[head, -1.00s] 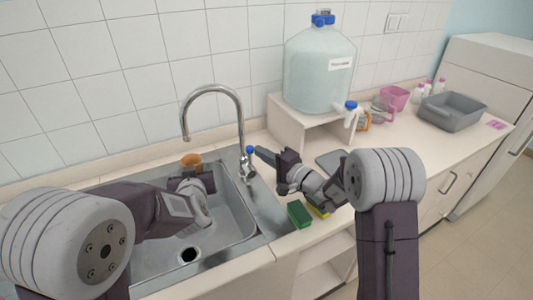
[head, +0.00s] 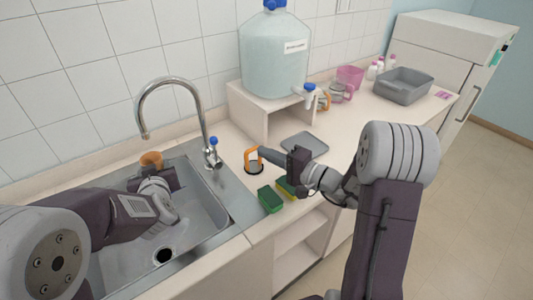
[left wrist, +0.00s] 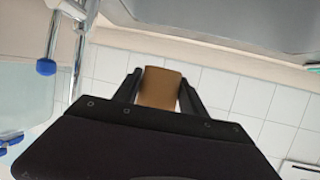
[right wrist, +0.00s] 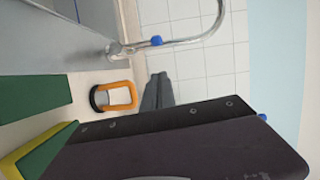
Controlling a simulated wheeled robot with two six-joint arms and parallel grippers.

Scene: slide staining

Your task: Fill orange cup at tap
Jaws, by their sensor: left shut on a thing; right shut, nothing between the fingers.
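The orange cup (head: 151,160) is in the sink, just below the spout end of the chrome tap (head: 182,82). My left gripper (head: 153,172) is shut on the cup; the left wrist view shows the cup (left wrist: 160,88) between the two fingers. The cup's inside is too small to see, and I see no water stream under the spout. The tap's blue knob (head: 213,140) stands on its base at the sink's right. My right gripper (head: 264,153) is shut and empty over the counter, right of the knob and apart from it.
An orange-and-black looped object (right wrist: 113,97) stands on the counter close to my right gripper. A green sponge (head: 270,199) lies in front of it. A grey flat plate (head: 304,144) lies behind. A large water jug (head: 274,60) stands on a white shelf (head: 248,105).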

